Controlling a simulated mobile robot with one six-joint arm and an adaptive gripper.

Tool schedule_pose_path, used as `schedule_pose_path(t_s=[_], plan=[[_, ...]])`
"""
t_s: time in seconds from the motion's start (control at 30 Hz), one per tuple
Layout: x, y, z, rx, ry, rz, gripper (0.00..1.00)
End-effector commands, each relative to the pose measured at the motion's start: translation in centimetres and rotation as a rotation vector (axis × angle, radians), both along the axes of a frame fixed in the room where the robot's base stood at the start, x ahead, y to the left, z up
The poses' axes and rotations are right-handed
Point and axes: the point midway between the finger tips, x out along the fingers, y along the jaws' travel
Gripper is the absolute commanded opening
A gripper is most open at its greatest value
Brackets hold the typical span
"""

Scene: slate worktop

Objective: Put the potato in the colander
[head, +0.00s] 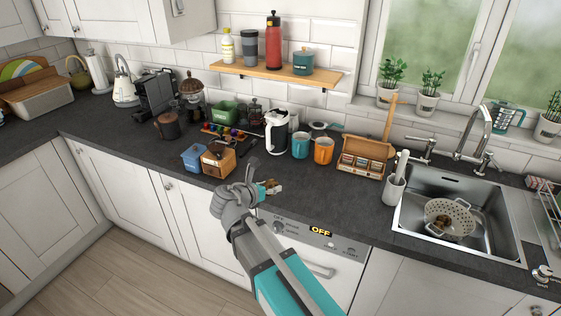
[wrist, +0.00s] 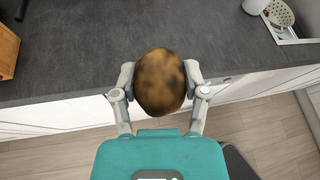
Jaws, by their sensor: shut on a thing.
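My gripper (wrist: 160,72) is shut on a brown, mottled potato (wrist: 161,92), with one finger on each side of it. In the wrist view the potato is over the worktop's front edge. In the head view my gripper (head: 266,188) is at the front edge, left of the sink, and the potato is small and partly hidden there. The pale, perforated colander (head: 460,213) stands in the sink at the right, well apart from my gripper. A small brown thing (head: 439,226) shows at the colander. A bit of the colander (wrist: 280,12) shows at the wrist view's top right.
The steel sink (head: 488,225) has a tap (head: 480,140) behind it. A utensil pot (head: 394,190) and an open wooden box (head: 363,157) stand between my gripper and the sink. Two mugs (head: 323,150) stand further back. The worktop's front strip (head: 335,205) is clear.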

Motion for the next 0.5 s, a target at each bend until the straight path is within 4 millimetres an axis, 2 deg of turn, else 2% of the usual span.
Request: schedule_pose_path(t_s=[0.27, 0.5], plan=[[0.2, 0.7, -0.3, -0.001, 0.000, 0.006, 0.04], [2.1, 3.2, -2.5, -0.002, 0.002, 0.002, 0.04]])
